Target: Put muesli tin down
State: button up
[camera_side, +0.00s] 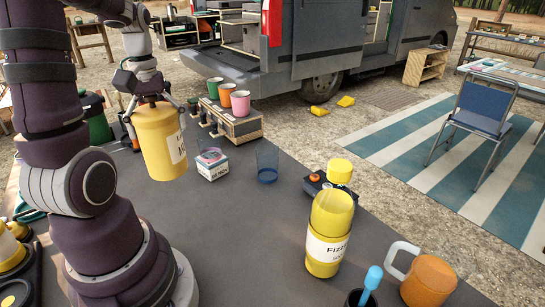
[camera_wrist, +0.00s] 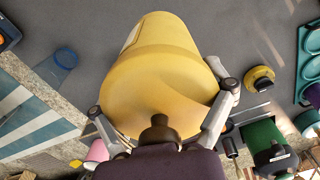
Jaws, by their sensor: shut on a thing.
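The muesli tin (camera_side: 161,144) is a large yellow cylinder with a white label, partly turned away, in the side view. My gripper (camera_side: 152,98) is shut on its upper end from above, and the tin hangs roughly upright, slightly tilted. Its bottom appears to be over the grey table (camera_side: 235,210); I cannot tell whether it touches. In the wrist view the tin (camera_wrist: 158,65) fills the middle, with a finger of my gripper (camera_wrist: 162,118) on each side.
A small labelled box (camera_side: 211,163) and a blue glass (camera_side: 267,162) stand right of the tin. Behind them are several cups on a wooden crate (camera_side: 232,124). A yellow Fizz bottle (camera_side: 329,232) and an orange mug (camera_side: 428,281) stand at front right. The table's middle is clear.

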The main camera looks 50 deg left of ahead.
jog(key=w+d+m, duration=1.5)
jog(key=w+d, duration=0.1)
jog(key=d, duration=0.3)
jog(key=n, duration=1.2)
send_near(173, 171)
jog(key=w+f, duration=0.3)
jog(key=w, duration=0.3)
jog(key=shift+w, duration=0.15)
jog(key=s+a+n, duration=0.1)
jog(key=s+n, duration=0.2)
jog(key=s+a+n, duration=0.1)
jog(key=s+n, duration=0.1)
jog(key=shift+s+a+f, duration=0.2)
jog(key=shift+a+f, duration=0.15)
jog(key=shift+n, duration=0.3)
jog(key=f, duration=0.8)
jog(key=shift+s, duration=0.2)
jog(key=shift+f, duration=0.1)
jog(key=o, duration=1.1)
